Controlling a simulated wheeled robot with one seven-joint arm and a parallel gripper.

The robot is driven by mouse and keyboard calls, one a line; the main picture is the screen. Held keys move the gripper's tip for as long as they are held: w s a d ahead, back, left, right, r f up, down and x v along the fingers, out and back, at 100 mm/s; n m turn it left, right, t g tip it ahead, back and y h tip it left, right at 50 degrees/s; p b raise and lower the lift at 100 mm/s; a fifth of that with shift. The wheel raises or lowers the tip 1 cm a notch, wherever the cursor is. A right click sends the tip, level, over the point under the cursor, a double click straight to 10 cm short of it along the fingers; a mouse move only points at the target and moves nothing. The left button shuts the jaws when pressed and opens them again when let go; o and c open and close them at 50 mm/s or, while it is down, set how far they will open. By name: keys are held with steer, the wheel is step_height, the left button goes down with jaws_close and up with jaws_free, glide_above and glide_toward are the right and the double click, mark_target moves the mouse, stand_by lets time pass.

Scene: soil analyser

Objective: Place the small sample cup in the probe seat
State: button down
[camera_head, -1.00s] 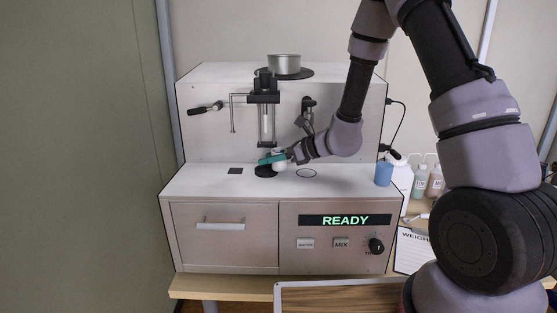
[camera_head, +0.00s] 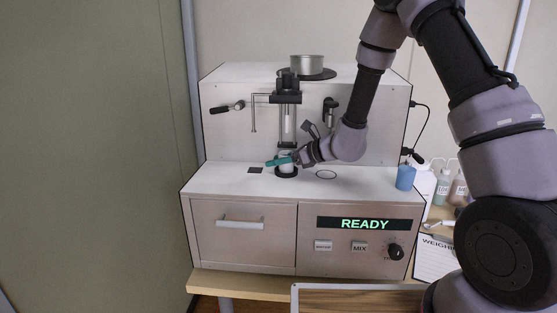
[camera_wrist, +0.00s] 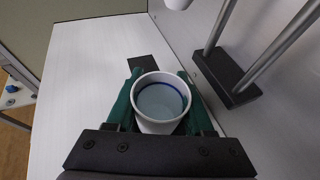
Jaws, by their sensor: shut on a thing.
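My gripper (camera_head: 281,160) has teal fingers and is shut on the small sample cup (camera_head: 287,156). In the wrist view the white cup (camera_wrist: 159,127) is upright between the fingers (camera_wrist: 160,98), with a blue line inside and a pale grey-blue interior. The black round probe seat (camera_head: 286,173) is on the analyser's deck, below the probe (camera_head: 288,121). The cup is directly over the seat in the head view. I cannot tell whether its base touches the seat. The seat is hidden in the wrist view.
The two-rod stand's black base (camera_wrist: 233,82) is right of the cup. A black square (camera_head: 255,170) and a ring outline (camera_head: 326,175) mark the deck. A blue cup (camera_head: 405,178) stands at the deck's right end. A metal pan (camera_head: 307,64) sits on top. The display reads READY.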

steer(key=shift+f, duration=0.15)
steer(key=shift+c, duration=1.4)
jaws_free()
steer(key=shift+d+r, duration=0.15)
steer(key=shift+r, duration=0.05)
steer(key=v, duration=1.1)
steer(key=shift+s+d+r, duration=0.1)
steer(key=shift+s+d, duration=0.15)
steer(key=shift+d, duration=0.05)
